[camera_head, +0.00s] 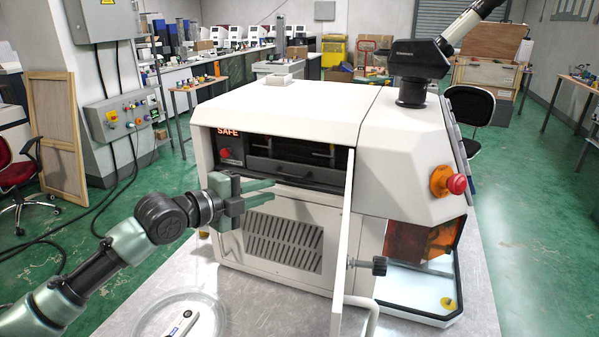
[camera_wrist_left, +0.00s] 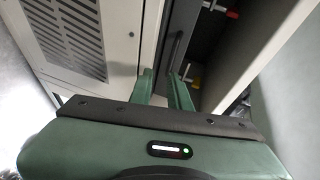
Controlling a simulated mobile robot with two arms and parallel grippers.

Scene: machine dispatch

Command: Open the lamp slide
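A white machine (camera_head: 290,105) stands on the table with its front bay open. In the bay is a dark slide (camera_head: 325,184) with a dark bar handle (camera_head: 285,172) across its front; it looks pushed in. My left gripper (camera_head: 274,189) is in front of the bay's lower left, fingers pointing right towards the slide. In the left wrist view the two green fingers (camera_wrist_left: 166,78) are apart with nothing between them. The handle (camera_wrist_left: 178,50) lies just beyond their tips, and I cannot tell whether they touch. My right gripper is not in view.
The machine's white door (camera_head: 345,245) stands open towards me, right of the bay. A lit "SAFE" sign (camera_head: 228,132) and a red knob (camera_head: 224,153) are at the bay's left. A round clear dish (camera_head: 205,328) lies on the table (camera_head: 170,275) in front.

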